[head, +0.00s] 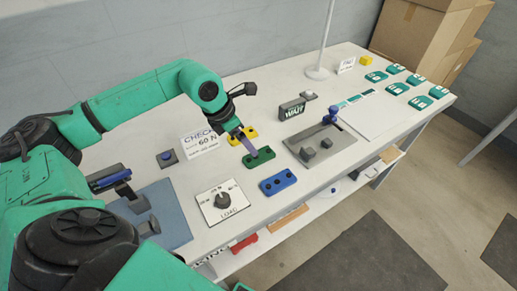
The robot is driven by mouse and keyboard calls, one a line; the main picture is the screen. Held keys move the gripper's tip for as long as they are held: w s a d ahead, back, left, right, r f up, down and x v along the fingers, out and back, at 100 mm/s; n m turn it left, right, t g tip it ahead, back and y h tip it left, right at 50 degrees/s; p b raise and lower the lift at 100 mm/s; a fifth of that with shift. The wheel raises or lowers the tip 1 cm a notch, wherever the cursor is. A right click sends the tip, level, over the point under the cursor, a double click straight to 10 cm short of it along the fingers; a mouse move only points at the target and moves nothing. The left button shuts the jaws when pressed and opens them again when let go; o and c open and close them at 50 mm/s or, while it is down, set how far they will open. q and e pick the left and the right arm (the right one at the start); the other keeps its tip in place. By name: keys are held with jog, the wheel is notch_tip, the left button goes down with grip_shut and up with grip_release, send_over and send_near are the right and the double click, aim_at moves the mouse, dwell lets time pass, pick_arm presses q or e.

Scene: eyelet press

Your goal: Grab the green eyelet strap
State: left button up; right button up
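The green eyelet strap (259,158) lies on the white table near the middle in the head view, with dark holes along it. A yellow strap (249,132) lies just behind it and a blue strap (278,182) in front of it. My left gripper (249,147) reaches down from the left, its purplish finger ending at or just above the green strap's back edge. I cannot tell whether it touches the strap, nor whether its fingers are open or shut. Part of the yellow strap is hidden behind the gripper. My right gripper is not in view.
A grey press plate with a blue-knobbed lever (329,118) stands to the right. A LOAD dial (222,201) sits front left, a CHECK 60 N sign (199,142) behind it. Teal labelled pieces (397,89) lie at the far right. A lamp pole (320,60) rises at the back.

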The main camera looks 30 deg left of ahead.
aim_at(258, 156)
pick_arm(q)
jog(key=p+x, duration=0.1)
jog(key=x, duration=0.2)
jog(key=shift+w+d+f, duration=0.1)
jog(key=shift+d+f, duration=0.1)
jog(key=shift+f, duration=0.1)
jog(key=x, duration=0.2)
jog(key=p+x, duration=0.1)
jog(key=x, duration=0.1)
jog(key=p+x, duration=0.1)
jog(key=shift+w+a+f, duration=0.15)
jog(key=shift+w+f, duration=0.15)
jog(key=shift+w, duration=0.15)
jog(key=shift+w+f, duration=0.1)
jog(key=shift+f, duration=0.25)
jog(key=c, duration=1.4)
jog(key=shift+c, duration=0.2)
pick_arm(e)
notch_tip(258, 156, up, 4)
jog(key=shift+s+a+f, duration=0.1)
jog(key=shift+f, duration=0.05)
